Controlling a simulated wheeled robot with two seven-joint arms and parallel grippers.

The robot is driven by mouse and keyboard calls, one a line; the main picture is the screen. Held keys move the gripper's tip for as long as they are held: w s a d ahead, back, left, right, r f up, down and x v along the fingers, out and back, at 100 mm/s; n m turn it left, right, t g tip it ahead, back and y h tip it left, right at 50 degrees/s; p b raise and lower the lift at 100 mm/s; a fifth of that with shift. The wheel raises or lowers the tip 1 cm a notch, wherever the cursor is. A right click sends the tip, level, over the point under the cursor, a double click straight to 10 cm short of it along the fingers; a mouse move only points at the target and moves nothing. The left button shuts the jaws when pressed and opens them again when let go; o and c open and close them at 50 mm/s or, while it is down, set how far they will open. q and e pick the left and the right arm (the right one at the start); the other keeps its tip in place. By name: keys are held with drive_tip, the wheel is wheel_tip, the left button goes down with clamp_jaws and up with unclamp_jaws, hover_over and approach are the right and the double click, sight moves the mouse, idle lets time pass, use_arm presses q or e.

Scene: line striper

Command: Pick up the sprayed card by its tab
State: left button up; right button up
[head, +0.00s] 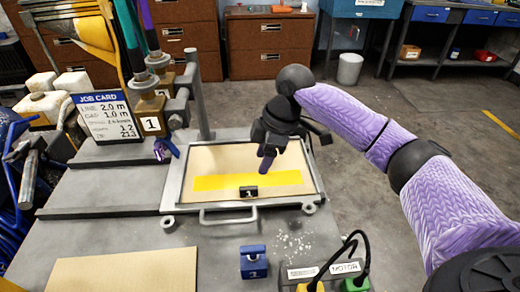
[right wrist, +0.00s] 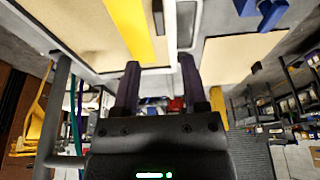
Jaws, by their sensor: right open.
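The sprayed card (head: 290,160) is beige with a yellow stripe (head: 215,183) across it and lies in a grey metal frame (head: 171,182) on the bench. A small black tab (head: 248,191) with a white mark sits at the card's near edge. The stripe (right wrist: 130,28) and the tab (right wrist: 158,17) also show at the top of the right wrist view. My right gripper (head: 266,163) hangs over the card, beyond the tab and a little to its right. Its two purple fingers (right wrist: 160,78) are apart with nothing between them. My left gripper is not seen.
A plain beige card (head: 125,272) lies at the front left. A blue block (head: 253,264) stands in front of the frame's handle (head: 228,219). A job card (head: 103,115) and a canister marked 1 (head: 151,122) stand left. A box with cables (head: 328,273) is front right.

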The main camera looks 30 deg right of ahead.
sight(250, 188)
drive_tip(key=b+x, duration=0.6)
drive_tip(key=b, duration=0.1)
drive_tip(key=shift+f+b, duration=0.3)
drive_tip(key=shift+b, duration=0.05)
drive_tip(key=p+x, duration=0.1)
drive_tip(key=x, duration=0.1)
drive_tip(key=shift+w+a+f, duration=0.1)
drive_tip(key=shift+a+f, duration=0.05)
drive_tip(key=shift+f, duration=0.2)
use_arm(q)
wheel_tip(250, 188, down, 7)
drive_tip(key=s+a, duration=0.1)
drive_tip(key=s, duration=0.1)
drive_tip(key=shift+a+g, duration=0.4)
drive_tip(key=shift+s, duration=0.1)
use_arm(e)
drive_tip(key=shift+p, duration=0.65)
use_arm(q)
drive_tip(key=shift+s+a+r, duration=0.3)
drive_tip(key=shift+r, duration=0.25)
use_arm(e)
clamp_jaws()
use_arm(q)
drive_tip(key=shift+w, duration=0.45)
